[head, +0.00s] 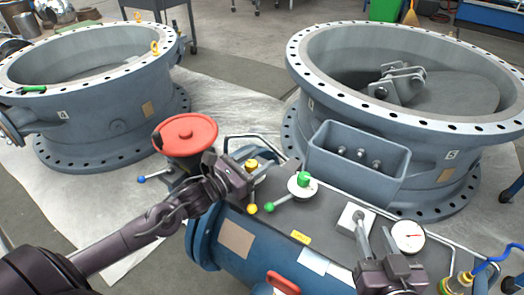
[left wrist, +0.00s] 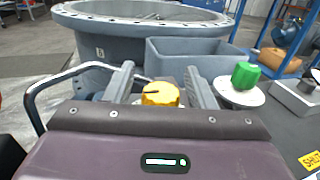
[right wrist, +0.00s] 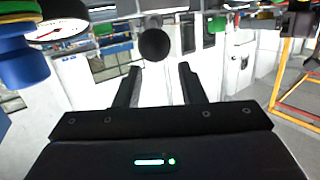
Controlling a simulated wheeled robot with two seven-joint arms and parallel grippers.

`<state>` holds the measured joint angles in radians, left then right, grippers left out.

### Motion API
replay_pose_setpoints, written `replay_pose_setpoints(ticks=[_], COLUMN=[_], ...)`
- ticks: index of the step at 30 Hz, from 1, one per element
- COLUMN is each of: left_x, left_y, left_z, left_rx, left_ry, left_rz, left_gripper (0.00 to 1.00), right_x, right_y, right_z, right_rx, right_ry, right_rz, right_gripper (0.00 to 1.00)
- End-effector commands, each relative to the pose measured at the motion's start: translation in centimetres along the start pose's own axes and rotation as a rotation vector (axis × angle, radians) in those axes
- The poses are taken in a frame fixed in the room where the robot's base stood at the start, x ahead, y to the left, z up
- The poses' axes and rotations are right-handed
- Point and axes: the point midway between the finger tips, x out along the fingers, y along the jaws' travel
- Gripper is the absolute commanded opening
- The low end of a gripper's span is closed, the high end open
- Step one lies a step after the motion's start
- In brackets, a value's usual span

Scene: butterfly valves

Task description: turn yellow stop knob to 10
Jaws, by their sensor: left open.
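The yellow knob (head: 251,164) stands on top of the blue machine, right by my left gripper (head: 243,170). In the left wrist view the yellow knob (left wrist: 160,94) shows between the two spread fingers of my left gripper (left wrist: 160,74), with a dark pointer mark toward the left of its top. The fingers are open, and I cannot tell whether either touches the knob. Numbers around the knob are not legible. My right gripper (head: 376,232) is over the right part of the machine; its fingers are apart and empty in the right wrist view (right wrist: 158,72).
A green knob (head: 304,178) on a white disc is right of the yellow knob. A red handwheel (head: 186,133) stands to the left. A yellow-ball lever (head: 252,209) and green-ball lever (head: 269,206) lie in front. A gauge (head: 408,236) and large valve (head: 420,120) are right.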

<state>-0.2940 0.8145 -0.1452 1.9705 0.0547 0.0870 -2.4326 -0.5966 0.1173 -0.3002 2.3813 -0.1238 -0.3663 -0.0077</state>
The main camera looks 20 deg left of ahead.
Motion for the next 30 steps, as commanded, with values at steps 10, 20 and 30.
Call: replay_pose_setpoints(ticks=[10,20,30], left_x=[0.0,0.0,0.0], left_y=[-0.2,-0.2,-0.2], left_z=[0.0,0.0,-0.1], left_rx=[-0.001,0.000,0.001], left_ry=[0.000,0.000,0.001], left_rz=[0.000,0.000,-0.033], left_gripper=[0.47,0.05,0.05], right_x=[0.0,0.0,0.1], right_y=[0.0,0.0,0.1], right_z=[0.3,0.3,-1.5], right_rx=[0.000,0.001,-0.004], right_ry=[-0.013,-0.012,0.072], right_rz=[-0.001,-0.001,0.002], right_gripper=[0.36,0.36,0.36])
